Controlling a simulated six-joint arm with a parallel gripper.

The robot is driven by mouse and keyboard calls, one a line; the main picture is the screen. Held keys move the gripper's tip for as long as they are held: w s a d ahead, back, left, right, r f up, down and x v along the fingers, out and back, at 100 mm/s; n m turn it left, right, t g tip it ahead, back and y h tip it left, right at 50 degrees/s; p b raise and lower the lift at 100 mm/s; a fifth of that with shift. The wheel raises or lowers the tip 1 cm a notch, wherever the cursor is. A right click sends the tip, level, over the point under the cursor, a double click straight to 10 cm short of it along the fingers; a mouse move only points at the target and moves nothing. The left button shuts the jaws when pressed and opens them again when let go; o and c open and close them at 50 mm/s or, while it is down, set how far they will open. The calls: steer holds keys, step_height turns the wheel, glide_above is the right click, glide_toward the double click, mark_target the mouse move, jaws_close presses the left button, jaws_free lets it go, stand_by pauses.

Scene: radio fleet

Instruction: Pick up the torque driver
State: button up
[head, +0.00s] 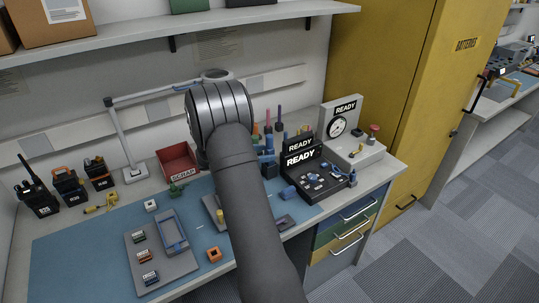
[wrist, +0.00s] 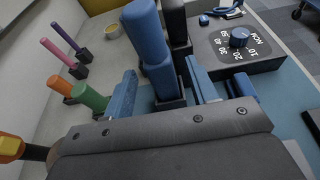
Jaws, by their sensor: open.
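A tall blue-handled tool (wrist: 150,48), which looks like the torque driver, stands nearly upright in a dark block holder (wrist: 168,100) in the wrist view. My gripper (wrist: 162,85) is open, with one blue finger on each side of this tool's lower part. I see a gap at both sides, and cannot tell whether either finger touches it. In the head view my arm covers much of the bench middle and hides the gripper's tips.
A black tool (wrist: 174,22) stands close behind the blue one. Orange (wrist: 58,84) and green (wrist: 90,96) handles stand left. A dial box (wrist: 240,38) is at right. In the head view, a red scrap bin (head: 178,160) and a blue-framed tray (head: 172,230) lie left of my arm.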

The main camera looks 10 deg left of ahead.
steer(key=x, duration=0.2)
steer(key=shift+w+d+f, duration=0.1)
steer(key=shift+w+d, duration=0.1)
steer(key=shift+d, duration=0.1)
steer(key=shift+c, duration=0.4)
jaws_close()
step_height(320, 180, up, 18)
stand_by(0.4)
